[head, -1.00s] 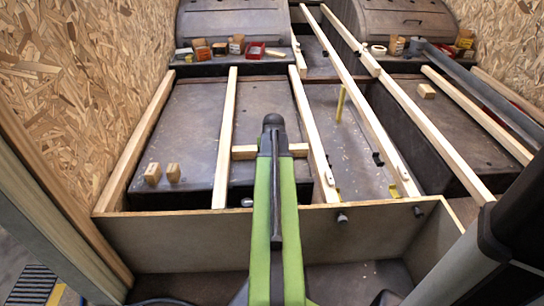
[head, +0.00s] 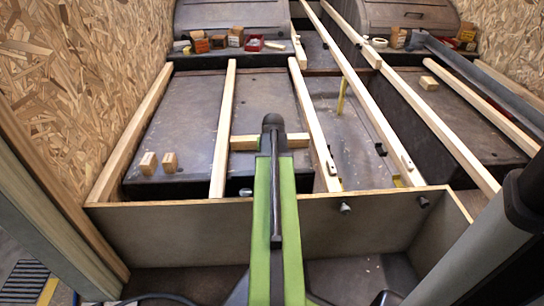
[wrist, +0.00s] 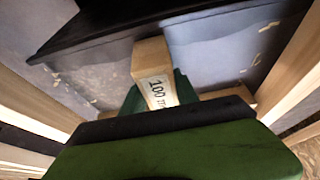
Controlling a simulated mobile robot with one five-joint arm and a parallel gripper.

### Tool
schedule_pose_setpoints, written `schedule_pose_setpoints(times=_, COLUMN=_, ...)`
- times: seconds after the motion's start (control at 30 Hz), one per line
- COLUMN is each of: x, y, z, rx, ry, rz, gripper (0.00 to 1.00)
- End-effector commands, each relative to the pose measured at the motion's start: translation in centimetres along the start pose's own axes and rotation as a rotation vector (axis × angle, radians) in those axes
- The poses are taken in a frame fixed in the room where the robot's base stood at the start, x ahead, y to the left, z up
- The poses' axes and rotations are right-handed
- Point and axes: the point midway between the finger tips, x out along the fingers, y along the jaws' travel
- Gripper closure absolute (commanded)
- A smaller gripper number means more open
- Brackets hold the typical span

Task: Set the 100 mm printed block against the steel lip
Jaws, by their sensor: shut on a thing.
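The printed block (wrist: 155,75) is pale wood-coloured, with a white label reading "100 m" and the rest cut off. In the wrist view it stands between the green fingers of my gripper (wrist: 158,94), which is shut on it. A dark straight bar, apparently the steel lip (wrist: 95,35), crosses beyond the block's far end. The block's far end appears close to the bar; I cannot tell whether they touch.
Two small wooden blocks (head: 159,162) sit on the left panel. Long battens (head: 223,130) run away from me, with a crosspiece (head: 298,140) by my arm's end. The front board (head: 190,230) stands below. Small boxes (head: 236,37) stand on the back ledge.

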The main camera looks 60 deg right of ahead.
Motion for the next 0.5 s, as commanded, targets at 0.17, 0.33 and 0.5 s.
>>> schedule_pose_setpoints(times=0.17, x=0.07, y=0.06, z=0.14, rx=0.0, ry=0.0, rz=0.0, gripper=1.0)
schedule_pose_setpoints(times=0.33, x=0.05, y=0.04, z=0.12, rx=-0.001, ry=0.0, rz=0.0, gripper=0.61)
schedule_pose_setpoints(times=0.5, x=0.05, y=0.01, z=0.12, rx=-0.001, ry=0.0, rz=0.0, gripper=0.39)
